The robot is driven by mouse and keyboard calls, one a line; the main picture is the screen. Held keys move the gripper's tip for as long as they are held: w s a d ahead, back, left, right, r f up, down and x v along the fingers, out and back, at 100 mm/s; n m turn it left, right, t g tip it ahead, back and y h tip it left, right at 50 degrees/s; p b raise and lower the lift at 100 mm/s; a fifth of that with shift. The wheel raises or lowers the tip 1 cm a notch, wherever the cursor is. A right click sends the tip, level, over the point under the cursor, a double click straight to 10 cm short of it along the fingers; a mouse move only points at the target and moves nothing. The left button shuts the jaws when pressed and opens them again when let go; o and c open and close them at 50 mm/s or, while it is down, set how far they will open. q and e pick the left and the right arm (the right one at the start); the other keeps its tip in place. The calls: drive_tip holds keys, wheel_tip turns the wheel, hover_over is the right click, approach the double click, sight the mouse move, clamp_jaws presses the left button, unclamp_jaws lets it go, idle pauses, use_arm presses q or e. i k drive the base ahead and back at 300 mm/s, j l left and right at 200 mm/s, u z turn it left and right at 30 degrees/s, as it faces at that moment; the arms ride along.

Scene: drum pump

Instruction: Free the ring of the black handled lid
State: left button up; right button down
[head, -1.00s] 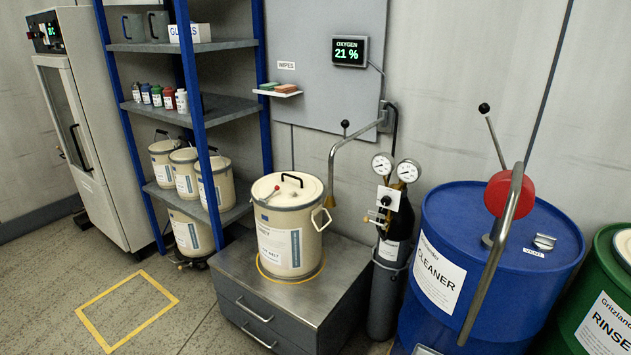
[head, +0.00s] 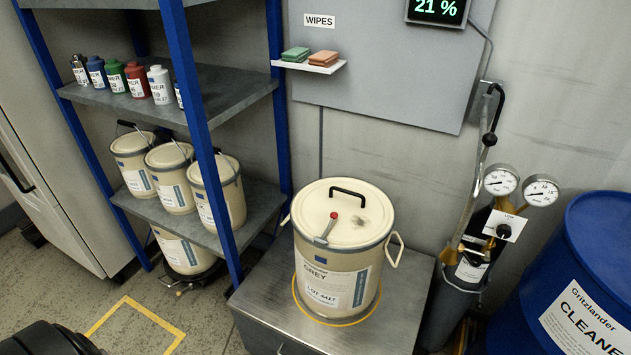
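The lid (head: 322,205) with a black handle (head: 348,192) sits on a cream drum labelled GREY (head: 335,285). A grey ring (head: 352,247) runs around the lid's edge. A short lever with a red knob (head: 334,215) lies at the ring's front, its knob end over the lid top. A small dark smudge shows on the lid right of the knob. The drum stands upright on a steel cabinet, inside a yellow circle. Neither gripper shows; only a dark rounded part, probably of my own arm, enters at the bottom left.
A blue-posted shelf (head: 225,95) with similar lidded pails (head: 222,190) stands left of the drum. A gas bottle with gauges (head: 500,180) and a bent pipe (head: 476,170) stand close on its right. A blue CLEANER drum (head: 590,250) is at the far right. The cabinet top (head: 270,290) is otherwise clear.

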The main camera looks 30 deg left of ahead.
sight(334, 215)
drive_tip(key=i+j, duration=0.1)
drive_tip(key=j, duration=0.35)
drive_tip(key=i+j, duration=0.1)
drive_tip(key=j, duration=0.3)
drive_tip(key=i+j, duration=0.15)
drive_tip(key=j, duration=0.3)
drive_tip(key=i+j, duration=0.1)
drive_tip(key=j, duration=0.3)
drive_tip(key=i+j, duration=0.1)
drive_tip(key=j, duration=0.35)
